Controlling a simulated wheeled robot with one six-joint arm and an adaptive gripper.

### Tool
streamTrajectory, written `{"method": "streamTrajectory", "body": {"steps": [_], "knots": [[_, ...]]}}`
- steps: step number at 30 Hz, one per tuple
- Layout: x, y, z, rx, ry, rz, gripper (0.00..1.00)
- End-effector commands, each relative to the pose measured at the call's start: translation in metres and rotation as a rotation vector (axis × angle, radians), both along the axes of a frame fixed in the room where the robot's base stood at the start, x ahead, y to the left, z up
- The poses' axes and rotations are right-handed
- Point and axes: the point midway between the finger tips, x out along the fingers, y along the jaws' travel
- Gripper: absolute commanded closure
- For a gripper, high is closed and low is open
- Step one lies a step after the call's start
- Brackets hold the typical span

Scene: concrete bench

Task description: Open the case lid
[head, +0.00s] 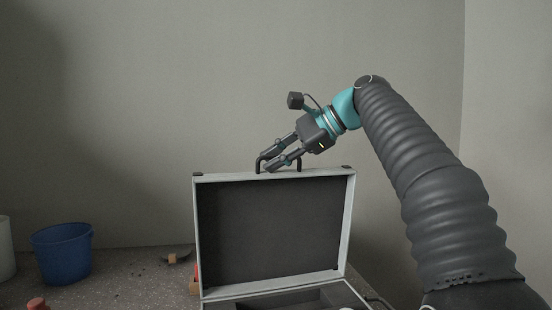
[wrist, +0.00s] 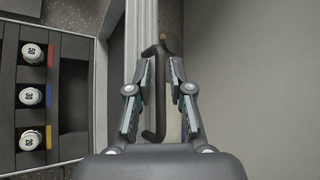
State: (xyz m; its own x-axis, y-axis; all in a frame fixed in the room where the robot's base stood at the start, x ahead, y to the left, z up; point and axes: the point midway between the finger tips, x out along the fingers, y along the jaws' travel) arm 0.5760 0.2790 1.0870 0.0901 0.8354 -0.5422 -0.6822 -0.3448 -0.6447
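The case lid (head: 270,232) stands about upright at the back of the case, its dark lining facing the head camera. The lid's dark handle (head: 299,163) sticks up from its top edge; it also shows in the wrist view (wrist: 160,105). My gripper (head: 268,162) is at the handle, above the lid's top edge. In the wrist view my gripper (wrist: 161,62) has its fingers apart, one on each side of the handle bar, with a visible gap on the right. The case base (head: 285,299) is mostly cut off below.
In the wrist view, several white numbered round items (wrist: 31,97) sit in the case's compartments. On the speckled bench (head: 125,285) stand a blue bucket (head: 62,255) and a red-topped object (head: 37,304) at left. A plain wall (head: 130,120) rises behind.

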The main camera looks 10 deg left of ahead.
Motion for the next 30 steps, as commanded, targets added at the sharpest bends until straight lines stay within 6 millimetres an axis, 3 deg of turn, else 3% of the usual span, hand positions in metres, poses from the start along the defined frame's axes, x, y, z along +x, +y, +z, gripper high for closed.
{"method": "streamTrajectory", "body": {"steps": [15, 30], "knots": [[-0.004, -0.050, 0.032, 0.001, -0.002, -0.002, 0.79], [-0.007, -0.062, 0.040, 0.000, 0.000, 0.000, 0.79]]}}
